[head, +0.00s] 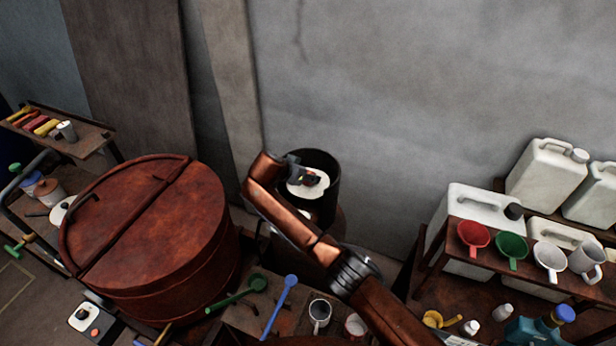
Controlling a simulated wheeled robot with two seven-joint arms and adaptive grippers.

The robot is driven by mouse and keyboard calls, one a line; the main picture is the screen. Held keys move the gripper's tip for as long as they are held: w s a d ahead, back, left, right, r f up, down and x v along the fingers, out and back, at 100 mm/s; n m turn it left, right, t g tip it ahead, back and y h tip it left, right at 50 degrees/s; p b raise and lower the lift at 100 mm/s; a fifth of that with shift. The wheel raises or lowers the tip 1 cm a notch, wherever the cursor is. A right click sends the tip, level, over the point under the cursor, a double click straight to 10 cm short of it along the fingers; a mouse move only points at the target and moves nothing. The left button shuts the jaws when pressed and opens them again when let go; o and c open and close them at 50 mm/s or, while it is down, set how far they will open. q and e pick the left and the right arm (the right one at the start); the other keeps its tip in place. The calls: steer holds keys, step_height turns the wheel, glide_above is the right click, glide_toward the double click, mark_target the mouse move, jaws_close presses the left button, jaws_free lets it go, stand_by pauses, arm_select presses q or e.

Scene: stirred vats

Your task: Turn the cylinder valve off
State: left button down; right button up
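A dark, round, open-topped vessel (326,163) stands against the wall at the picture's middle, with a pale white surface inside its rim. I cannot tell for sure that it is the cylinder. Small dark, yellowish and reddish details show over the white surface, too small to make out as a valve. My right arm reaches in from the lower right, and its gripper (303,179) is over the vessel's opening. The fingertips are small and dark there; whether they touch anything or are open or shut is unclear. My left gripper is not in view.
A large rust-red lidded vat (150,240) stands left of the vessel. A green ladle (240,294), a blue ladle (280,305) and mugs lie in front. White jugs (545,175) and coloured funnels crowd the right-hand rack. Pipework with green handles (15,247) is at far left.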

stand_by(0.3)
steer(key=o, duration=1.2)
steer(key=shift+c, duration=0.2)
steer(key=v, duration=1.2)
